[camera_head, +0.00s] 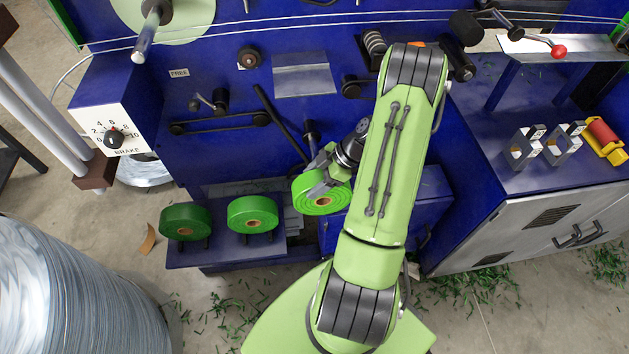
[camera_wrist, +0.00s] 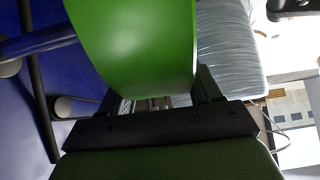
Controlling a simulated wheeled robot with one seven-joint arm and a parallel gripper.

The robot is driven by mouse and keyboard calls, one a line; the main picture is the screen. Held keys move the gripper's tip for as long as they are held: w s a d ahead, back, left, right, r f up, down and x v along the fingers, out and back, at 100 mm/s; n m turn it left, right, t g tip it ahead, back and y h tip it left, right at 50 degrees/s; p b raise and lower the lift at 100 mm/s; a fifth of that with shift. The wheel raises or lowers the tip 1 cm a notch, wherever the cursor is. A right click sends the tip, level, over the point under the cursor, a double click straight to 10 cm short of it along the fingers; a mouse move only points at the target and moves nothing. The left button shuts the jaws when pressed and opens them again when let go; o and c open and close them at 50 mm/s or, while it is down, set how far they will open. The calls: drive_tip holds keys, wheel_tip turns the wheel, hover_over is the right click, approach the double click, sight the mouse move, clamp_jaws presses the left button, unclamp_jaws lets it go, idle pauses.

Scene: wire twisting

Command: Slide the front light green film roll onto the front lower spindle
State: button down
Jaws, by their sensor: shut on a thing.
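My gripper (camera_head: 325,178) is shut on a light green film roll (camera_head: 319,199), held just right of the rack and in front of the blue machine. The roll's brown core faces the head camera. In the wrist view the held roll (camera_wrist: 135,45) fills the top middle, between the finger bases; the fingertips are hidden behind it. A dark peg (camera_head: 311,131) sticks out of the blue panel behind and above the held roll, apart from it. I cannot tell for sure whether this is the front lower spindle. Another metal spindle (camera_head: 146,40) is at the upper left.
A dark green roll (camera_head: 185,221) and another light green roll (camera_head: 252,213) stand on the low blue rack (camera_head: 215,255). A slanted black bar (camera_head: 280,122) lies close left of the peg. A large wire coil (camera_head: 75,290) stands at the lower left. White wires cross the top.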

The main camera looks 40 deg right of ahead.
drive_tip(key=shift+w+d+r+b, duration=0.1)
drive_tip(key=shift+w+d, duration=1.45)
drive_tip(key=shift+w, duration=0.75)
drive_tip(key=shift+w+d+f+b, duration=0.1)
drive_tip(key=shift+w+d, duration=1.5)
drive_tip(key=shift+w, duration=0.75)
drive_tip(key=shift+w+d+r+b, duration=0.1)
drive_tip(key=shift+w+d, duration=1.45)
drive_tip(key=shift+w, duration=0.75)
drive_tip(key=shift+c, duration=0.7)
unclamp_jaws()
